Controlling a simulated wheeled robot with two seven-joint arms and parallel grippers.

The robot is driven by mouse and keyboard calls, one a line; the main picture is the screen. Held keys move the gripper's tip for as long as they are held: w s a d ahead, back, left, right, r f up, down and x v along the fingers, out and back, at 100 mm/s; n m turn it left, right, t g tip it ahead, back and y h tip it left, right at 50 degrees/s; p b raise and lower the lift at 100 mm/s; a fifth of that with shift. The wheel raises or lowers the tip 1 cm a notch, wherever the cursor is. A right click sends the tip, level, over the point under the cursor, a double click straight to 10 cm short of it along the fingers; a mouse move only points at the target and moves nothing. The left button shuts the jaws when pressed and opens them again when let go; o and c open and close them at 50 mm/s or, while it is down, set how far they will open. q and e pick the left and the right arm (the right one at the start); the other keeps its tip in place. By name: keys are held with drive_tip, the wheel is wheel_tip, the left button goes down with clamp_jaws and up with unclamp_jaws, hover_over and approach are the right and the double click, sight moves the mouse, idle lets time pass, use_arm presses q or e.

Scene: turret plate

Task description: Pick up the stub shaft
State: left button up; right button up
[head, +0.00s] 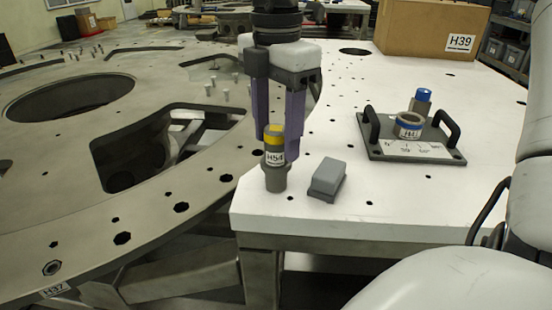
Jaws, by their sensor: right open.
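A stub shaft with a yellow top, a white label H54 and a grey wider base (275,176) stands upright near the front left corner of the white table. A second upright piece with a blue top (422,103) stands at the back of the dark plate; I cannot tell from the picture which one the task means. My right gripper (278,148) points down with its purple fingers apart, at the yellow-topped shaft. The shaft partly covers the fingers, and no grip shows. My left gripper is not in view.
A grey block (327,179) lies just right of the yellow-topped shaft. A dark plate (376,152) with two handles carries a blue-banded ring (409,126). A cardboard box (425,32) labelled H39 stands behind. The large metal plate (60,190) at left has wide openings.

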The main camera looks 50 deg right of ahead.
wheel_tip(320, 180, down, 3)
drive_tip(key=shift+r, duration=0.2)
drive_tip(key=shift+w+r, duration=0.1)
drive_tip(key=c, duration=1.3)
